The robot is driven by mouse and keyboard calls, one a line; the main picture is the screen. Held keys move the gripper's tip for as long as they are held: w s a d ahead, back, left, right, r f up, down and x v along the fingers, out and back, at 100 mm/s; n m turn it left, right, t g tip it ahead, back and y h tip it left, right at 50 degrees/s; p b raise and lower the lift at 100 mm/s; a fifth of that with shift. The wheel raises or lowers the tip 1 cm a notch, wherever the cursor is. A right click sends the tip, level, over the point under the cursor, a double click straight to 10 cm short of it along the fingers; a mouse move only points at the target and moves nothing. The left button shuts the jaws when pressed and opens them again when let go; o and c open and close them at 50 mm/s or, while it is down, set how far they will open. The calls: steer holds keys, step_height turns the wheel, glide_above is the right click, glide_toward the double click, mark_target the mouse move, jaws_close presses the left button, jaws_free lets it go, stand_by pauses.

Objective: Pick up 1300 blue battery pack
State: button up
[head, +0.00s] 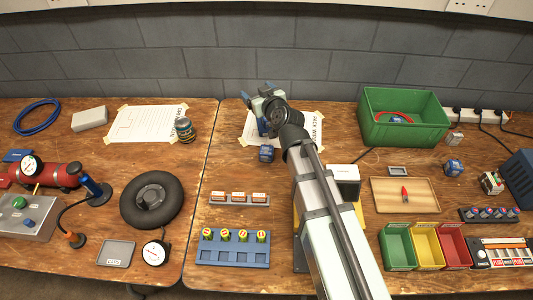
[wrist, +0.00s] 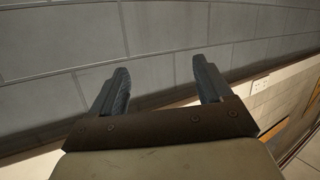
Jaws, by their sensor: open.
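A small dark blue block (head: 266,153), which looks like a battery pack, stands on the right workbench at the front edge of a printed paper. A second blue block (head: 453,167) stands further right, below the green crate. Any number on either is too small to read. My gripper (head: 254,113) is above the paper, just behind the first block in the picture and apart from it. In the wrist view my gripper (wrist: 160,66) is open, with nothing between its fingers. The wrist view shows only wall and bench edge, no battery pack.
The green crate (head: 372,128) stands at the back right. A blue rack (head: 232,252) with several yellow-topped cells is at the front. Coloured bins (head: 427,248) and a wooden tray (head: 381,201) are at right. A grey block wall (head: 300,60) closes the back.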

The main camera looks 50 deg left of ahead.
steer(key=s+a+r+n+g, duration=0.1)
steer(key=a+r+n, duration=0.15)
steer(key=a, duration=0.25)
steer(key=m+g+h, duration=0.4)
steer(key=m+h, duration=0.6)
steer(key=h, duration=0.4)
glide_above(266, 149)
step_height(266, 149, down, 8)
steer(key=shift+f, duration=6.45)
steer(key=shift+c, duration=0.4)
steer(key=c, duration=1.1)
